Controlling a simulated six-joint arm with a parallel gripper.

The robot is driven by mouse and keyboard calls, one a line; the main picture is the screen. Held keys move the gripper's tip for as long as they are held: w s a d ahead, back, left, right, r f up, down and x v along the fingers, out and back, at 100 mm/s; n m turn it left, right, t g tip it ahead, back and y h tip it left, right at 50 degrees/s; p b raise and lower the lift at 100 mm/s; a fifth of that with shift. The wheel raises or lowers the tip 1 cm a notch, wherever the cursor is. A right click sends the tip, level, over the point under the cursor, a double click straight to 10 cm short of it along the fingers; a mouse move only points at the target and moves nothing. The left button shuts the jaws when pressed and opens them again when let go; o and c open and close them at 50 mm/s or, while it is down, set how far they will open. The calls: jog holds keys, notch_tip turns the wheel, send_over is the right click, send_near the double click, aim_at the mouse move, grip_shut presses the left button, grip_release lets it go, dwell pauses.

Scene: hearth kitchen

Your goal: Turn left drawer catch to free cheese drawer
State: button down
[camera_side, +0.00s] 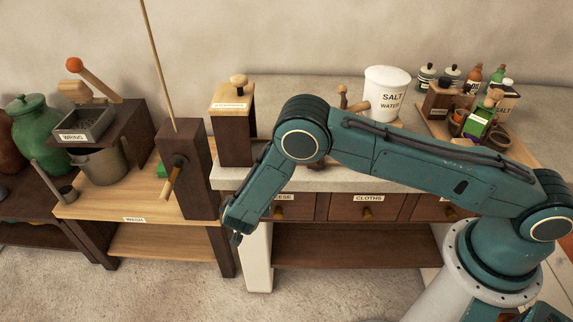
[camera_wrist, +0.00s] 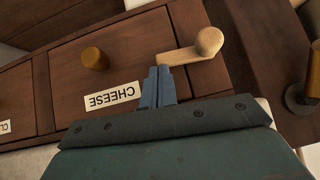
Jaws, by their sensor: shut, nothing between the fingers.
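In the wrist view the cheese drawer (camera_wrist: 128,55) has a dark wood front, a round wooden knob (camera_wrist: 94,58) and a label reading CHEESE (camera_wrist: 112,95). The left drawer catch (camera_wrist: 190,50) is a pale wooden lever with a ball end, lying across the drawer front's edge. My gripper (camera_wrist: 159,72) is shut and empty, its tips close to the catch's inner end; I cannot tell whether they touch it. In the side view my gripper (camera_side: 236,238) hangs at the left end of the drawer row. The cheese drawer (camera_side: 293,207) is partly hidden behind my arm, and the catch is hidden there.
The cloths drawer (camera_side: 368,207) is beside the cheese drawer. A white leg (camera_side: 258,258) stands just right of my gripper. The wash table (camera_side: 130,205) with a dark post (camera_side: 186,165) and crank is close on the left. A salt water crock (camera_side: 387,95) stands on the counter.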

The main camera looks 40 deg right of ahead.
notch_tip(320, 180, down, 8)
jog(key=w+a+m+t+y, duration=0.1)
jog(key=m+t+y, duration=0.3)
jog(key=t, duration=0.2)
jog(key=shift+w+a+f, duration=0.2)
jog(key=shift+w+a, duration=0.05)
dwell(1.0)
dwell(0.4)
jog(key=shift+w+r, duration=0.1)
dwell(0.4)
jog(key=shift+r, duration=0.65)
jog(key=shift+a, duration=0.1)
